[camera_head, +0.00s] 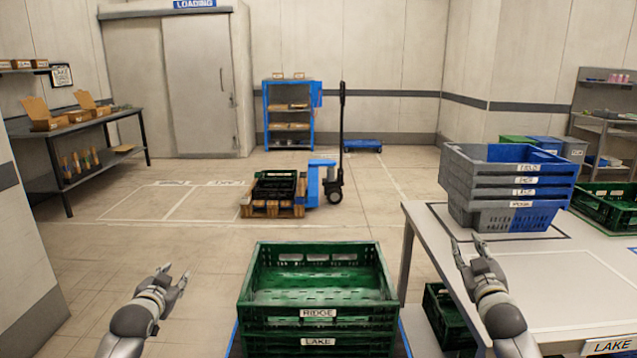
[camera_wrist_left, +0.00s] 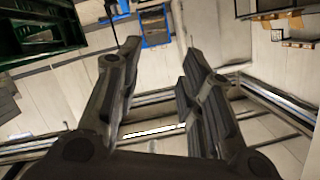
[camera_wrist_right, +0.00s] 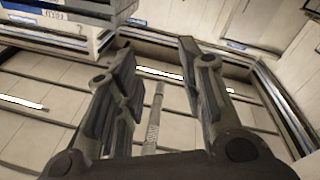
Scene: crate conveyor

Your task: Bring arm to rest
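My left gripper (camera_head: 174,277) is raised over the floor, left of the green crates, with its fingers apart and nothing between them. The left wrist view (camera_wrist_left: 162,62) shows the same empty gap. My right gripper (camera_head: 467,244) is raised at the left edge of the table, left of and below the grey and blue crate stack. Its fingers are apart and empty in the right wrist view (camera_wrist_right: 157,62). Neither gripper touches a crate.
Stacked green crates (camera_head: 318,325) labelled RIDGE and LAKE stand in front of me. The table (camera_head: 590,285) on the right carries the grey and blue crates (camera_head: 510,190). A pallet truck (camera_head: 332,185) with a pallet stands further back. The floor on the left is clear.

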